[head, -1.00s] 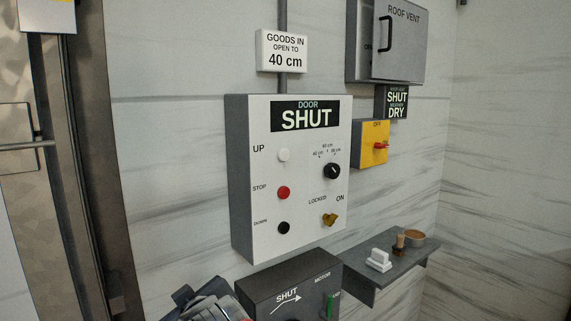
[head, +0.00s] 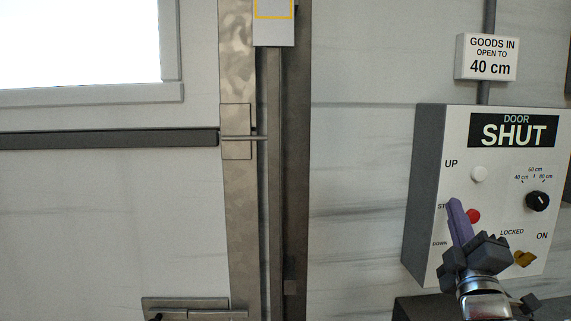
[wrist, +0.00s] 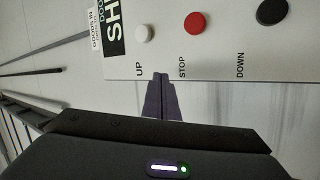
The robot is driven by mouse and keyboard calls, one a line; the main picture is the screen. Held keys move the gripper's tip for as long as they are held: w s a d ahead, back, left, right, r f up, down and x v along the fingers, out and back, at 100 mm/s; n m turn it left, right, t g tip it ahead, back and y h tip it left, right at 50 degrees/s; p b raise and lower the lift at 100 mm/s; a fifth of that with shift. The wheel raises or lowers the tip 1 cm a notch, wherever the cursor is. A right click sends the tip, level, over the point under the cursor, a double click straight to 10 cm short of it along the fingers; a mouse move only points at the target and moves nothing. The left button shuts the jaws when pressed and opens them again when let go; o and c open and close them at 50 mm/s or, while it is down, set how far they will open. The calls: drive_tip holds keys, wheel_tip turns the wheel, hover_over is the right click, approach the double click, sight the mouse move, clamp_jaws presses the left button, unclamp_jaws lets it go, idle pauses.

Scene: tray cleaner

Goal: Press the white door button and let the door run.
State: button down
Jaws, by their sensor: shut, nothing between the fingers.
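The white button (head: 479,174), marked UP, sits on the front of the door control box (head: 427,200); it also shows in the wrist view (wrist: 145,33). The box display (head: 515,132) reads DOOR SHUT. My gripper (head: 453,203) is shut and empty, in front of the box, lower left of the white button and partly over the STOP label. In the wrist view its fingertips (wrist: 160,76) point at the panel's edge near the UP and STOP labels, apart from the white button. The door (head: 90,215) stands at the left, with a bright window.
The red STOP button (head: 473,216) is close beside my fingers. The black DOWN button (wrist: 272,10) shows in the wrist view. A black dial (head: 537,201) and yellow key switch (head: 525,259) are at the right. A sign (head: 487,57) reads GOODS IN OPEN TO 40 cm.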

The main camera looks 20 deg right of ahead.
sight(480, 174)
drive_tip(key=s+d+r+n+t+h, duration=0.1)
drive_tip(key=s+d+r+n+h, duration=0.2)
drive_tip(key=s, duration=0.7)
drive_tip(key=d+r+n, duration=0.2)
drive_tip(key=d, duration=0.1)
drive_tip(key=shift+d+h, duration=0.2)
drive_tip(key=shift+h, duration=0.2)
drive_tip(key=shift+w, duration=0.2)
drive_tip(key=w+d, duration=0.2)
drive_tip(key=w, duration=0.6)
drive_tip(key=shift+w, duration=0.15)
drive_tip(key=shift+w, duration=0.1)
idle(1.0)
drive_tip(key=shift+w+d, duration=0.15)
drive_tip(key=shift+w, duration=0.2)
